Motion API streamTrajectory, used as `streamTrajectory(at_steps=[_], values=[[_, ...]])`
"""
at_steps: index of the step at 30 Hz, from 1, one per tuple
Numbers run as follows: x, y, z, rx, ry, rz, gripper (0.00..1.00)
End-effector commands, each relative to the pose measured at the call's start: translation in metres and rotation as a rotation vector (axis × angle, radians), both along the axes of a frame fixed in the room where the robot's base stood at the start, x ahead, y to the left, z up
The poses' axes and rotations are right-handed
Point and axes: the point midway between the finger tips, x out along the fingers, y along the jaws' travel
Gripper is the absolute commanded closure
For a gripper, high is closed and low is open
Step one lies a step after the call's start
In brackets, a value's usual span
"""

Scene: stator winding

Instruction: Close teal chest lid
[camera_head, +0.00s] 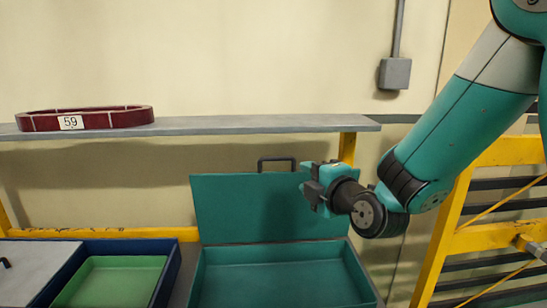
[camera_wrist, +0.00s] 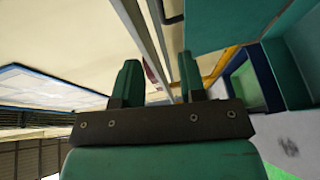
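The teal chest (camera_head: 280,278) stands at the lower middle of the head view, with its empty-looking inside showing. Its teal lid (camera_head: 235,215) is open and stands up at the back, with a dark handle (camera_head: 277,160) on its top edge. My gripper (camera_head: 312,188) is in front of the upper right part of the lid, right of the handle. In the wrist view the two fingers of my gripper (camera_wrist: 160,80) are apart with nothing between them. The lid (camera_wrist: 215,22) and its handle (camera_wrist: 170,12) show at the top there. I cannot tell whether my gripper touches the lid.
A grey shelf (camera_head: 230,124) runs behind the lid and bears a dark red ring (camera_head: 100,119) labelled 59. A blue box (camera_head: 165,275) with a green tray (camera_head: 110,280) stands left of the chest. Yellow railings (camera_head: 500,235) are at the right.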

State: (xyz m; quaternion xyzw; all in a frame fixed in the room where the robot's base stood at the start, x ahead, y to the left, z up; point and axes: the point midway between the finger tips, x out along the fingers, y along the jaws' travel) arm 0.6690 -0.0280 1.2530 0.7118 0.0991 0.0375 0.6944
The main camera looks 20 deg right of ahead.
Motion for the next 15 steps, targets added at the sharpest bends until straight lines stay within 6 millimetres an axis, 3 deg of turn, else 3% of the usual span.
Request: streamTrajectory(at_steps=[15], values=[[0.102,0.022,-0.003,0.001,0.003,0.004,0.62]])
